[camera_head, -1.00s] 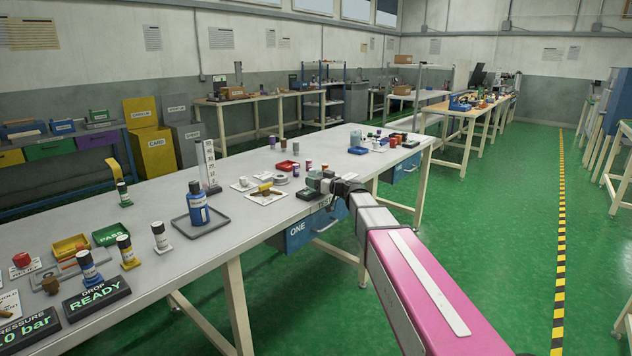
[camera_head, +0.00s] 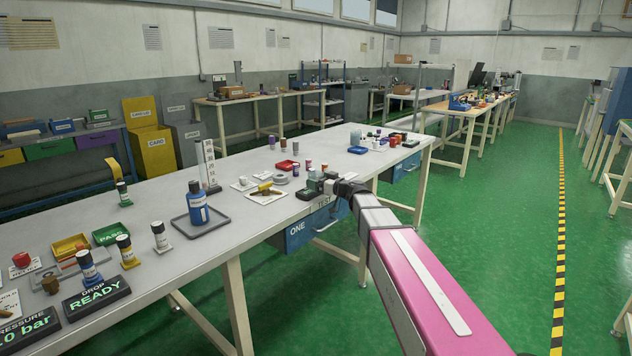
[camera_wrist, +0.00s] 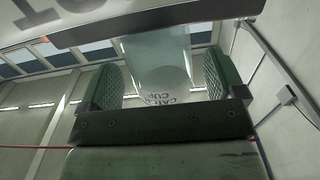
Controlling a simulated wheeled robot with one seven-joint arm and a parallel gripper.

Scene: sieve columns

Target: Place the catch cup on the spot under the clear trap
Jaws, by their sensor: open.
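In the wrist view, a clear, pale catch cup (camera_wrist: 165,75) with dark lettering stands between the two green finger pads of my gripper (camera_wrist: 163,84). A gap shows on each side of it, so the fingers are open around it without gripping. A dark bar across the top of the picture hides part of the cup. In the head view my gripper (camera_head: 320,182) is small, over the near edge of the long grey table (camera_head: 255,225). The cup cannot be made out there. I cannot pick out the clear trap or the spot under it.
A small dark box (camera_head: 306,194) sits beside my gripper at the table edge. A blue drawer (camera_head: 300,235) hangs below.

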